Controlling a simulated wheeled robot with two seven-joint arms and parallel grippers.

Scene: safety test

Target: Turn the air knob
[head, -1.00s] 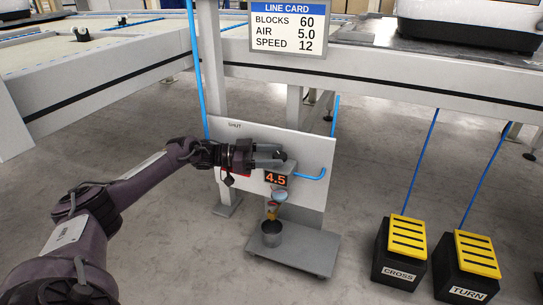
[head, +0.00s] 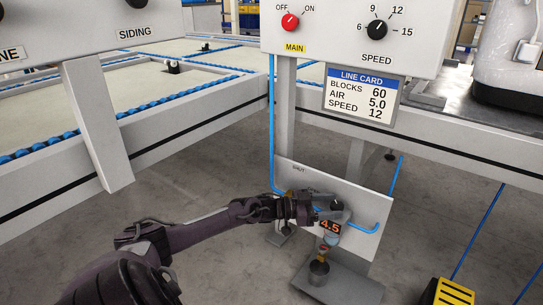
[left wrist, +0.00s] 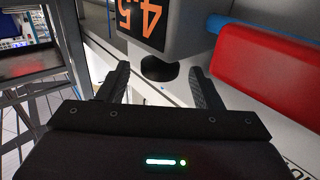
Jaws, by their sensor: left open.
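The air unit stands at the white panel under the bench, with an orange-digit display (head: 330,227) reading 4.5. The display also shows upside down in the left wrist view (left wrist: 140,18). A dark rounded part (left wrist: 158,68), which looks like the air knob, lies between and just beyond my fingertips in the left wrist view. My left gripper (head: 325,207) is open at the unit; its fingers (left wrist: 160,86) stand apart on either side of the dark part, and I cannot tell whether they touch it. In the head view the arm partly hides the unit. My right gripper is out of view.
A line card (head: 361,97) reads blocks 60, air 5.0, speed 12. The white panel (head: 362,196) carries a "SHUT" mark and a blue hose. A red bar (left wrist: 265,65) lies close right of my fingers. A yellow pedal (head: 450,295) sits at lower right.

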